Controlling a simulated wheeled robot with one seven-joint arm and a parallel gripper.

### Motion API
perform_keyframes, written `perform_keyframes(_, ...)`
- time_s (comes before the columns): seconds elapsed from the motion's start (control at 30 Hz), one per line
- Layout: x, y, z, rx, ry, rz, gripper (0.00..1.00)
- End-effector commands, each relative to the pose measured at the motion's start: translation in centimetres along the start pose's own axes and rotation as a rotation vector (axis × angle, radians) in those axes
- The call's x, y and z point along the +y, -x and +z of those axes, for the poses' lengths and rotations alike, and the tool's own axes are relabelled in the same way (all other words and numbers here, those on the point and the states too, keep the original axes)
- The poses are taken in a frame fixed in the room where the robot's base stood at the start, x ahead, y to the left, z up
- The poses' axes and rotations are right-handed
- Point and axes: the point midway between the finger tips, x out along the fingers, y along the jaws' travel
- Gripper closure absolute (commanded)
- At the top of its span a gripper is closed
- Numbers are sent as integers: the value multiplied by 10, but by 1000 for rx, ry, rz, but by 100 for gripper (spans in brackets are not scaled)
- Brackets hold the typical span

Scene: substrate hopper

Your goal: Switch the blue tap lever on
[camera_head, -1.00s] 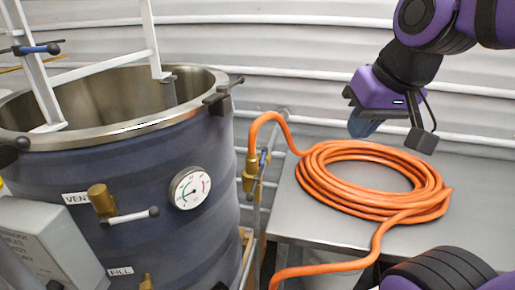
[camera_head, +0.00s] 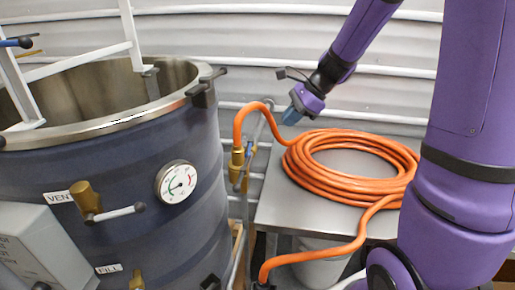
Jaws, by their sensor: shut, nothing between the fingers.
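A brass tap (camera_head: 237,163) stands on a thin pipe between the big vat and the metal table, with the orange hose joined to its top. Its small blue lever (camera_head: 246,160) sits on the right side of the tap, roughly upright along the pipe; its exact angle is too small to tell. My gripper (camera_head: 290,117) is above the far left part of the table, to the right of and higher in the picture than the tap. It is shut and empty, fingers pointing down and left, apart from the lever.
The coiled orange hose (camera_head: 400,165) lies on the metal table (camera_head: 275,210), and its loose run drops over the front. The dark vat (camera_head: 120,185) fills the left, with a dial gauge (camera_head: 176,182) and a brass vent valve (camera_head: 84,196). Another blue-handled part (camera_head: 20,42) is at upper left.

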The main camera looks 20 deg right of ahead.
Motion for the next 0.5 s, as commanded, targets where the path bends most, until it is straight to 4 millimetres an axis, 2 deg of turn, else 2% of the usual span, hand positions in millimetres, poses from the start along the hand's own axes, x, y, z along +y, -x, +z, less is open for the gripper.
perform_keyframes(0.03,-8,-9,-12,-14,-78,-3,100)
perform_keyframes(0.2,-27,-29,-40,-50,-278,-23,100)
perform_keyframes(0.33,-33,-36,-50,-63,-350,-30,100)
perform_keyframes(0.5,-35,-46,-51,-66,-366,-31,100)
